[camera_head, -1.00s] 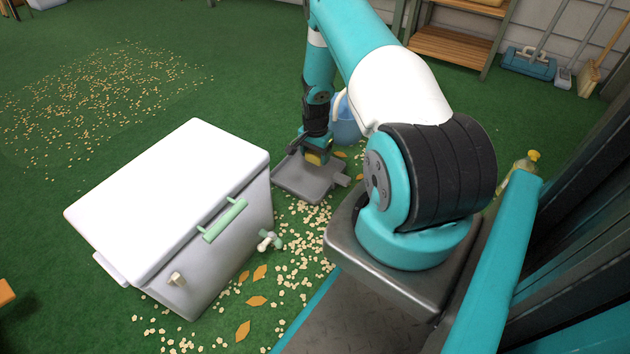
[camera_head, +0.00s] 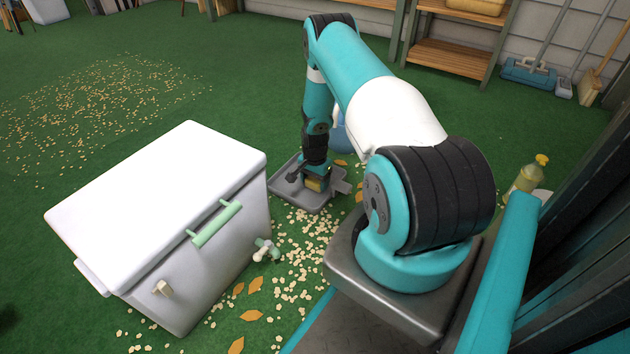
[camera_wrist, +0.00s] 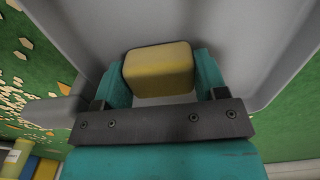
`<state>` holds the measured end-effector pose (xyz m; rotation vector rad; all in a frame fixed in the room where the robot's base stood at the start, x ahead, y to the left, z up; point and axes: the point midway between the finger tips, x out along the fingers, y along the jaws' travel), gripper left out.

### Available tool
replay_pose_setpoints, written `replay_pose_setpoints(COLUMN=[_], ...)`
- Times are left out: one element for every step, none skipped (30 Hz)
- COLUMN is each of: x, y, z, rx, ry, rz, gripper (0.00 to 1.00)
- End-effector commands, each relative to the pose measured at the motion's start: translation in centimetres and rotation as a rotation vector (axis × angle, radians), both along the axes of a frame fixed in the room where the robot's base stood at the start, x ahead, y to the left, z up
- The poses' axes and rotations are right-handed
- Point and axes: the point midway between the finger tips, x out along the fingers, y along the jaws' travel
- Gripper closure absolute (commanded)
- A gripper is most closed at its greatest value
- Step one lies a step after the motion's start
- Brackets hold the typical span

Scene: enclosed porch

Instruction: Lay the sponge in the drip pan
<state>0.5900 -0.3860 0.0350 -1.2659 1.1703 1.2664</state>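The yellow sponge (camera_head: 313,184) sits between the teal fingers of my gripper (camera_head: 316,180), low inside the grey drip pan (camera_head: 286,196). In the wrist view the sponge (camera_wrist: 158,70) fills the space between the two fingers of my gripper (camera_wrist: 160,82), which press against its sides. The pan floor (camera_wrist: 230,25) spreads behind it, and the pan wall (camera_wrist: 292,65) runs along the right. I cannot tell whether the sponge touches the pan floor. My gripper hides part of the pan in the head view.
A white cooler (camera_head: 160,220) with a green handle and a spigot stands left of the pan. Pale crumbs and orange leaves lie on the green floor around the pan. A blue bucket (camera_head: 341,140) is close behind, partly hidden by my arm.

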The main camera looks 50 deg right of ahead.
Motion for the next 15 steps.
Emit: replay_pose_setpoints(x=[0.0,0.0,0.0,0.0,0.0,0.0,0.0,0.0,0.0,0.0,0.0,0.0,0.0,0.0,0.0], y=[0.0,0.0,0.0,0.0,0.0,0.0,0.0,0.0,0.0,0.0,0.0,0.0,0.0,0.0,0.0], z=[0.0,0.0,0.0,0.0,0.0,0.0,0.0,0.0,0.0,0.0,0.1,0.3,0.5,0.8,1.4], rx=[0.000,0.000,0.000,0.000,0.000,0.000,0.000,0.000,0.000,0.000,0.000,0.000,0.000,0.000,0.000], ry=[0.000,0.000,0.000,0.000,0.000,0.000,0.000,0.000,0.000,0.000,0.000,0.000,0.000,0.000,-0.001], rz=[0.000,0.000,0.000,0.000,0.000,0.000,0.000,0.000,0.000,0.000,0.000,0.000,0.000,0.000,0.000], gripper=[0.24,0.17,0.09,0.09,0.09,0.09,0.09,0.09,0.09,0.09,0.09,0.09,0.09,0.09,0.09])
